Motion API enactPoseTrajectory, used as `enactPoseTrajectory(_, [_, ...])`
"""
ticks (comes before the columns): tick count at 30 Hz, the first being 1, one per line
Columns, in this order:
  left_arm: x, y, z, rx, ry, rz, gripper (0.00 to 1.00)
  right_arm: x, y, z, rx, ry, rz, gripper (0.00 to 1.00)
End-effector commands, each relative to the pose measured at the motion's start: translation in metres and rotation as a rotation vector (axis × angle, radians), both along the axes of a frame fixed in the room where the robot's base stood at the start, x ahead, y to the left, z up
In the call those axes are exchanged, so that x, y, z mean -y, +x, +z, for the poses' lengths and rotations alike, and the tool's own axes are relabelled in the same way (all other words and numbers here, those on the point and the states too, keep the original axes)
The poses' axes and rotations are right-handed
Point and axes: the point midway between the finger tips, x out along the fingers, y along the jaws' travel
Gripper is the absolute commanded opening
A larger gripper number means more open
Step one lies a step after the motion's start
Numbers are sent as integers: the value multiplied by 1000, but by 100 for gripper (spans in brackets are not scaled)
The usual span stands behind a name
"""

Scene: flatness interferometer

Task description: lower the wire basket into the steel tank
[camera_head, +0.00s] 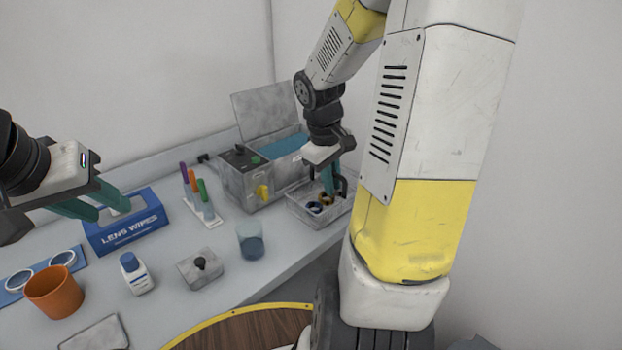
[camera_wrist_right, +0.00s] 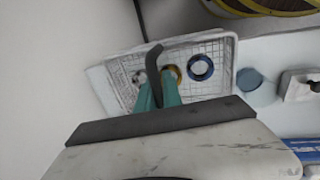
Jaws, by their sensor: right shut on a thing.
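The wire basket (camera_head: 300,209) is at the right of the bench, in front of the steel tank (camera_head: 262,186). The tank has its lid (camera_head: 266,106) raised and blue liquid (camera_head: 285,145) inside. My right gripper (camera_head: 331,188) is at the basket, shut on its dark handle (camera_wrist_right: 153,62). In the right wrist view the basket (camera_wrist_right: 215,88) lies below the fingers and holds several rings, one of them dark blue (camera_wrist_right: 201,67). I cannot tell whether the basket touches the bench. My left gripper (camera_head: 113,208) is apart from both, at the left, its fingers spread and empty.
A blue lens wipes box (camera_head: 126,228), a pen rack (camera_head: 203,212), a glass beaker (camera_head: 250,240), a small grey block with a knob (camera_head: 200,268), a white bottle (camera_head: 136,273) and an orange cup (camera_head: 54,291) stand on the bench. A round wooden top (camera_head: 250,330) is in front.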

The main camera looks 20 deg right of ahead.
Motion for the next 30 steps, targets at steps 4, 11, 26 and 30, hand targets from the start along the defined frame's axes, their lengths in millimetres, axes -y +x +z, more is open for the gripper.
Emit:
enactPoseTrajectory(4, [0, 0, 0, 0, 0, 0, 36, 0, 0, 13, 4, -1, 0, 0])
enactPoseTrajectory(11, [0, 0, 0, 0, 0, 0, 36, 0, 0, 31, 3, -1, -1, 0])
enactPoseTrajectory(26, [0, 0, 0, 0, 0, 0, 36, 0, 0, 63, 1, 1, -1, 0])
enactPoseTrajectory(30, [0, 0, 0, 0, 0, 0, 36, 0, 0, 63, 0, 1, -1, 0])
